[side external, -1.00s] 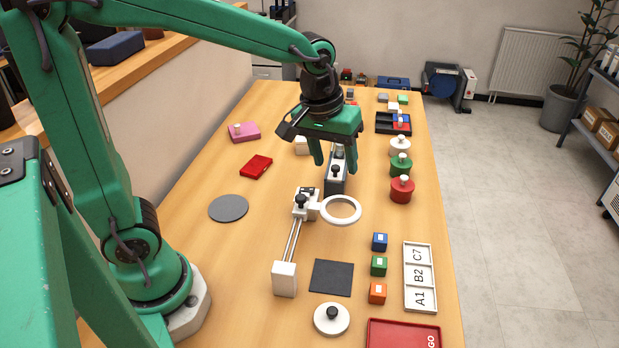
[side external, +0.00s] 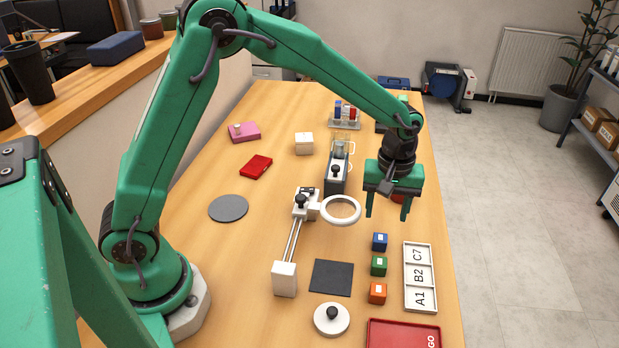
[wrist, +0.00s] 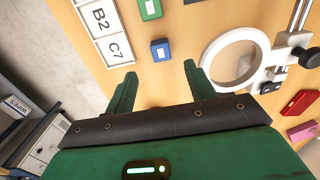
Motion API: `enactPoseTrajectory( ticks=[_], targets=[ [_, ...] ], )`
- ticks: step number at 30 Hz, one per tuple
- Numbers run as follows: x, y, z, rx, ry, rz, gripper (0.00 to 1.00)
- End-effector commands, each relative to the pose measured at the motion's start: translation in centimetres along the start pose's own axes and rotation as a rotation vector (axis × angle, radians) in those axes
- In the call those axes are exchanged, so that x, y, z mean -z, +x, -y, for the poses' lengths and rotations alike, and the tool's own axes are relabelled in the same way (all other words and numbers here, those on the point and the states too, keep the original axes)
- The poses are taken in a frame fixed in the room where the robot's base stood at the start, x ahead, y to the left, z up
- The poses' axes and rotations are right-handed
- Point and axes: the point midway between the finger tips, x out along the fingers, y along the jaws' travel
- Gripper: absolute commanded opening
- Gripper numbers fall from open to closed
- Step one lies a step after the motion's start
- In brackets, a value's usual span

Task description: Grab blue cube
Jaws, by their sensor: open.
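The blue cube (side external: 380,242) stands on the wooden table, the farthest of a row of small cubes. It has a pale label on top. My gripper (side external: 386,212) is open and empty, pointing down above the table, a little beyond the cube in the side view. In the wrist view the blue cube (wrist: 160,49) shows ahead of my gripper (wrist: 163,85), roughly centred between the two fingers and apart from them.
A green cube (side external: 378,266) and an orange cube (side external: 377,293) stand nearer in the row. A white tray (side external: 432,278) marked A1, B2, C7 lies to the right. A white ring (side external: 341,221) on a rail stand is to the left. A red tray (side external: 403,325) lies in front.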

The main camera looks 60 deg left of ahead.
Motion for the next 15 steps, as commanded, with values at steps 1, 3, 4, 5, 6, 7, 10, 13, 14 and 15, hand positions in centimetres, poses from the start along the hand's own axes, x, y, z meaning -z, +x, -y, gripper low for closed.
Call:
enactPoseTrajectory(
  ticks=[1, 3, 4, 5, 6, 7, 10, 13, 14, 15],
  targets=[
    [0.0, 0.0, 0.0, 0.0, 0.0, 0.0, 0.55],
    [0.0, 0.1, 0.0, 0.0, 0.0, 0.0, 0.55],
    [0.0, 0.1, 0.0, 0.0, 0.0, 0.0, 0.55],
    [0.0, 0.2, 0.0, 0.0, 0.0, 0.0, 0.55],
    [0.0, 0.5, 0.0, 0.0, 0.0, 0.0, 0.55],
    [0.0, 0.7, 0.0, 0.001, 0.001, 0.0, 0.55],
    [0.0, 1.5, 0.0, 0.001, 0.001, 0.001, 0.55],
    [0.0, 2.3, 0.1, 0.002, 0.001, 0.001, 0.55],
    [0.0, 2.4, 0.1, 0.002, 0.001, 0.001, 0.55],
    [0.0, 2.5, 0.1, 0.001, 0.001, 0.0, 0.55]
  ],
)
